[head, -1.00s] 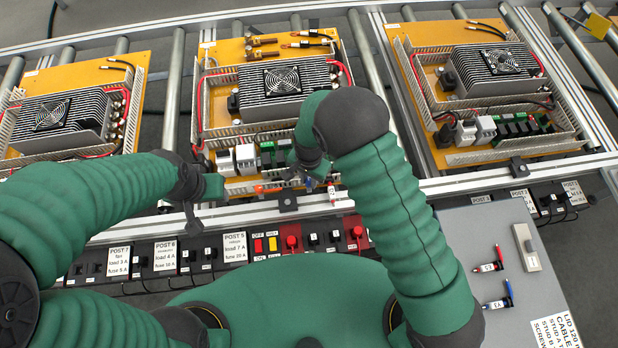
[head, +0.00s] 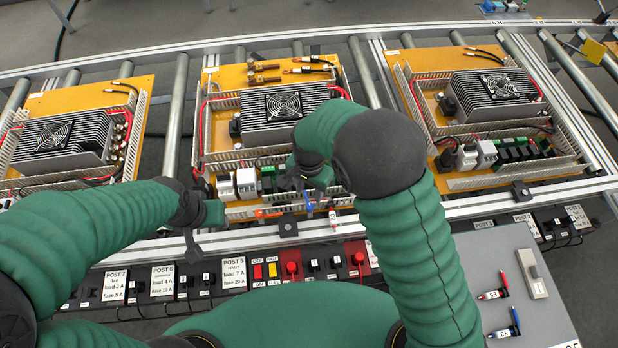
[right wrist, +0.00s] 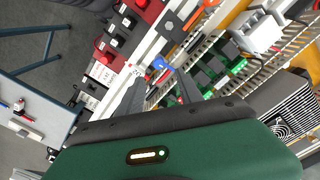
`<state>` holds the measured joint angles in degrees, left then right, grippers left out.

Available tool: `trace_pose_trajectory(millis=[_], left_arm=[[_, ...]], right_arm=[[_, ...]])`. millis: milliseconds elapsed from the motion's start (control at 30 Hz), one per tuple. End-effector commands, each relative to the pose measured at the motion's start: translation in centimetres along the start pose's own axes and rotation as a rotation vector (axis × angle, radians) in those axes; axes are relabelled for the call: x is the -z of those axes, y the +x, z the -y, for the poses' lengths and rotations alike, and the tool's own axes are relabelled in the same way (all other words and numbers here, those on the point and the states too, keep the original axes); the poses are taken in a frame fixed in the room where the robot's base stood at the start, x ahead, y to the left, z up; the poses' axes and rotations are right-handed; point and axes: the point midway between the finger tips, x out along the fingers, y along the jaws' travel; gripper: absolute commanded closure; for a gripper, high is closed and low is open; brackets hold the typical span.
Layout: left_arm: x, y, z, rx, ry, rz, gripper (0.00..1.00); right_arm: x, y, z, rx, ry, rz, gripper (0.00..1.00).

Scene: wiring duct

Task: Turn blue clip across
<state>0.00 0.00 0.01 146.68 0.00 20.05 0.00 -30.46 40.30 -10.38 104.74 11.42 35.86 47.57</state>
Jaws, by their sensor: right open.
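The blue clip (head: 309,204) is a small blue piece at the front edge of the middle orange board (head: 240,196), beside the white slotted duct wall. In the right wrist view the blue clip (right wrist: 159,62) lies just beyond the fingertips, between their lines. My right gripper (head: 305,186) is open above and just behind it; its two fingers also show in the right wrist view (right wrist: 160,80), with nothing gripped. My left gripper (head: 197,222) hangs over the front rail, left of the clip and away from it; its jaws are unclear.
An orange piece (head: 268,212) lies left of the clip, and a white-tagged red piece (head: 332,216) right of it. White and green terminal blocks (head: 246,181) and a finned fan unit (head: 275,115) stand behind. A grey panel (head: 535,300) holds tagged pens.

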Motion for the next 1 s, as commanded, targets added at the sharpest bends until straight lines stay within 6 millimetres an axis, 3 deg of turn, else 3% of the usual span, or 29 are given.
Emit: trace_pose_trajectory(millis=[100,300,833,933,1000], left_arm=[[-0.1,0.3,0.0,0.0,0.0,0.0,0.57],[-0.1,0.5,0.0,0.0,0.0,0.0,0.57],[-0.1,0.5,0.0,0.0,0.0,0.0,0.57],[-0.1,0.5,0.0,0.0,0.0,0.0,0.57],[-0.1,0.5,0.0,0.0,0.0,0.0,0.57]], right_arm=[[0.0,-3.3,0.2,0.005,-0.003,-0.002,0.57],[0.1,-6.9,0.2,0.0,-0.002,-0.001,0.57],[0.1,-7.6,0.1,-0.001,-0.002,0.0,0.57],[0.8,-8.0,-1.9,0.016,-0.037,-0.006,0.57],[1.6,-8.5,-5.3,0.044,-0.114,-0.027,0.57]])
